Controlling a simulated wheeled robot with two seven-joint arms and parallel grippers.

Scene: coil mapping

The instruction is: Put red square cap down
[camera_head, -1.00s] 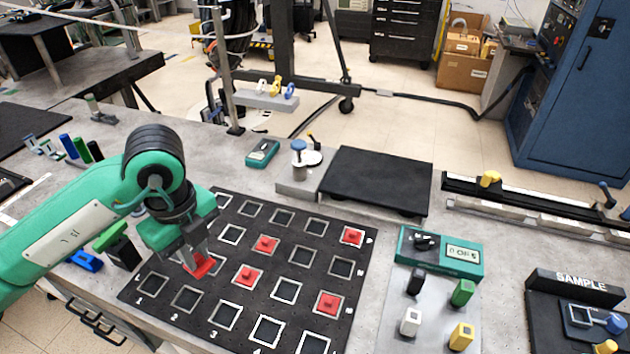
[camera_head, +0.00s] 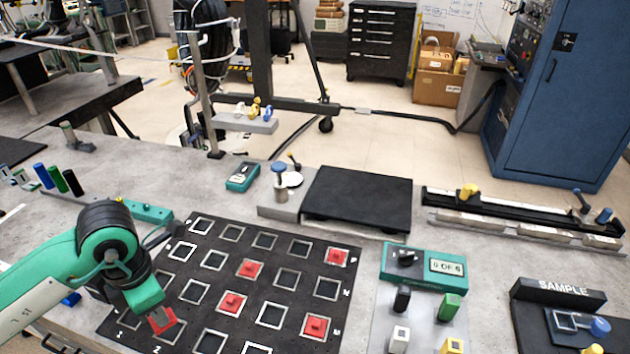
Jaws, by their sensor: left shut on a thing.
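My left gripper (camera_head: 160,316) is shut on a red square cap (camera_head: 166,325), with its jaws pointing down. The cap is at the front left part of the black board (camera_head: 192,263), over or at a white square outline (camera_head: 168,336). I cannot tell whether the cap touches the board. Several other red square caps sit in outlined squares: one at the back right (camera_head: 337,256), one near the middle (camera_head: 250,269), one in front of that (camera_head: 232,303) and one at the right (camera_head: 317,326). My right gripper is out of view.
A teal box with a display (camera_head: 424,266) stands right of the board, with coloured blocks (camera_head: 449,306) in front. A black raised plate (camera_head: 358,199) is behind the board. A sample holder (camera_head: 558,290) is at the far right. Many board squares are empty.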

